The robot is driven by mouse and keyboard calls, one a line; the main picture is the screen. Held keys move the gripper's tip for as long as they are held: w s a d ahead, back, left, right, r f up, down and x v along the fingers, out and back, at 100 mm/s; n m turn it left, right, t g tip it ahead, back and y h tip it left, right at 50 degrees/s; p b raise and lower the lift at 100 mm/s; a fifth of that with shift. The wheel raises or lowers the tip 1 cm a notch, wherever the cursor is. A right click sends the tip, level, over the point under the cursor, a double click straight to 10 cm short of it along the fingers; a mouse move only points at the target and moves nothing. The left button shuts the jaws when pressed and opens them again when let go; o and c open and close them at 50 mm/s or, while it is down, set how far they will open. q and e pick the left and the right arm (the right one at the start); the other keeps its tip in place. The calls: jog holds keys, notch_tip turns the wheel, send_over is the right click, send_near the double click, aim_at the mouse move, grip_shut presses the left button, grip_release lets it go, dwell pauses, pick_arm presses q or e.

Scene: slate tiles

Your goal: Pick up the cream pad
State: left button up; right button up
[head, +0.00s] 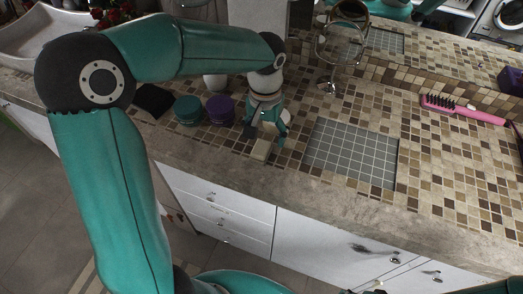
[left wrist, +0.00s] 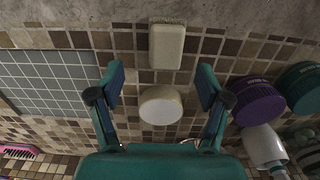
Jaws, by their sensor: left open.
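The cream pad (left wrist: 160,105) is a round, pale disc on the tiled counter in the left wrist view. My left gripper (left wrist: 161,82) is open, with one finger on each side of the pad and a gap to both.
A purple round pad (left wrist: 258,102), a teal round one (left wrist: 302,86) and a white bottle (left wrist: 264,146) stand to one side. A grey grid panel (head: 350,153) lies flat on the other. A mirror (head: 341,44) and a pink brush (head: 463,108) are farther off.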

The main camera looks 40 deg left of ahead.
aim_at(261, 147)
pick_arm(q)
jog(key=shift+s+a+f+p, duration=0.15)
jog(key=shift+s+f+p, duration=0.05)
jog(key=shift+f, duration=1.25)
jog(key=shift+s+a+f+p, duration=0.15)
jog(key=shift+f, duration=1.25)
jog(key=c, duration=1)
